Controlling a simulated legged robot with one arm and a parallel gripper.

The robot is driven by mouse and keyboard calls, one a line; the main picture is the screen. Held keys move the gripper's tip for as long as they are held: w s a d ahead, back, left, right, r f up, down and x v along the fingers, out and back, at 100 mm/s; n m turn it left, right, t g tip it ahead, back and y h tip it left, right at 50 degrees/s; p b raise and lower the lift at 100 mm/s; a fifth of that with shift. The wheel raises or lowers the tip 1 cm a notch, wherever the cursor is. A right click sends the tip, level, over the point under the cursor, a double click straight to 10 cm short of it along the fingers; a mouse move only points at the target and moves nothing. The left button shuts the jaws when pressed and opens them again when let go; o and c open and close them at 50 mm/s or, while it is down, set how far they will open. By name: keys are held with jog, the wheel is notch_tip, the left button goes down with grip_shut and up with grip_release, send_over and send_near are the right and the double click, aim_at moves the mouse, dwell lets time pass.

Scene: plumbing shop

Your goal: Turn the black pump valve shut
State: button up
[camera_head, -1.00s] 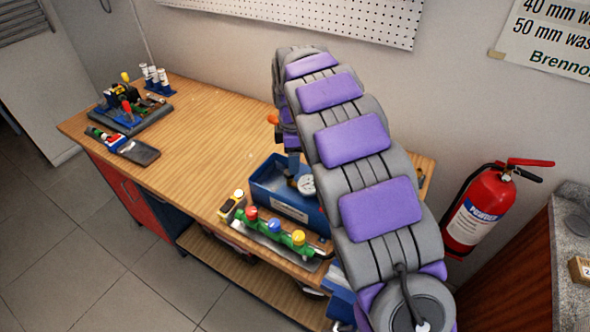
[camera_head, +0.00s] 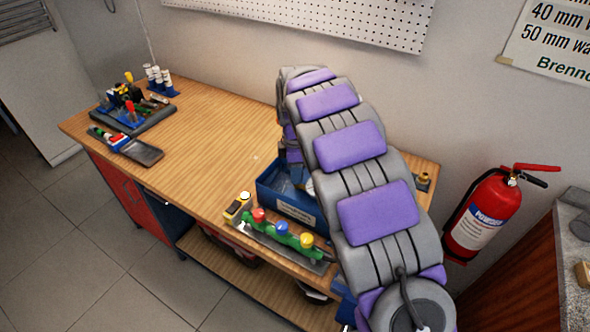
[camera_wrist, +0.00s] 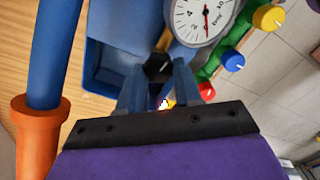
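The black pump valve (camera_wrist: 158,68) is a small dark knob in the wrist view. It sits beside the round white gauge (camera_wrist: 204,16), above the blue pump tank (camera_wrist: 98,66). My gripper (camera_wrist: 160,70) has its two fingers apart, one on each side of the knob. I see a slight gap, but cannot tell for sure whether either finger touches it. In the head view the blue tank (camera_head: 283,203) stands on the bench, and my arm hides the valve, gauge and gripper.
A blue bar with an orange end (camera_wrist: 38,115) is close left of my gripper. A green manifold with coloured knobs (camera_head: 282,234) lies along the bench's front edge. A tool tray (camera_head: 135,120) stands far left. The middle of the wooden bench (camera_head: 220,130) is clear. A fire extinguisher (camera_head: 482,215) is at right.

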jog(key=shift+d, duration=0.2)
jog(key=c, duration=0.4)
jog(key=shift+c, duration=0.2)
jog(key=shift+r+m+p, duration=0.1)
jog(key=shift+m+p, duration=0.2)
jog(key=shift+r+m+p, duration=0.1)
jog(key=shift+m+p, duration=0.8)
jog(key=shift+p, duration=0.05)
jog(key=m+p, duration=0.2)
jog(key=shift+w+m, duration=0.1)
jog(key=shift+m, duration=0.2)
jog(key=m+p, duration=0.2)
jog(key=shift+d+m, duration=0.1)
jog(key=shift+m, duration=0.3)
jog(key=m+p, duration=0.2)
jog(key=m, duration=0.1)
jog(key=shift+m, duration=0.3)
jog(key=shift+f+m+p, duration=0.15)
jog(key=shift+m+p, duration=0.4)
jog(key=shift+m, duration=0.6)
jog(key=shift+f+m+p, duration=0.1)
jog(key=shift+m+p, duration=0.4)
jog(key=shift+m, duration=0.65)
